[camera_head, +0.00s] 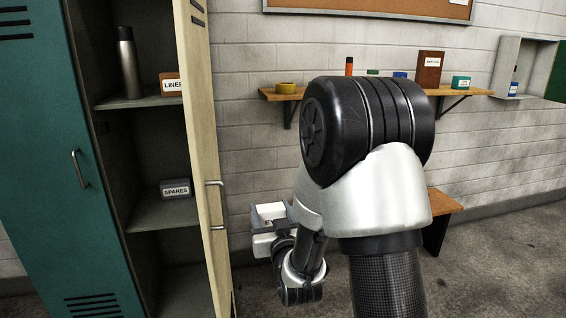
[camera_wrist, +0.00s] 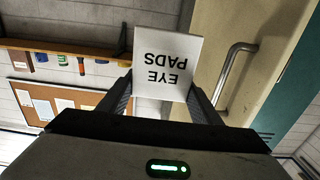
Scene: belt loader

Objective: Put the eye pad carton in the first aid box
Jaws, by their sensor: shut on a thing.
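The eye pad carton (camera_wrist: 167,62) is a white box with "EYE PADS" upside down in the wrist view. My gripper (camera_wrist: 159,96) is shut on it, one dark finger at each side. In the head view my gripper (camera_head: 268,222) is low beside the open locker door, partly hidden by my arm; the carton's outline is hard to tell there. An open grey wall box (camera_head: 507,68) with a green door, probably the first aid box, hangs at the upper right. A small blue and white item (camera_head: 513,88) stands in it. No label shows on the box.
The teal locker (camera_head: 45,150) stands open at left, its cream door (camera_head: 202,120) close to my gripper. A wooden wall shelf (camera_head: 460,92) holds several small items, including a brown box (camera_head: 429,68). A wooden bench (camera_head: 445,205) is below. Floor at right is clear.

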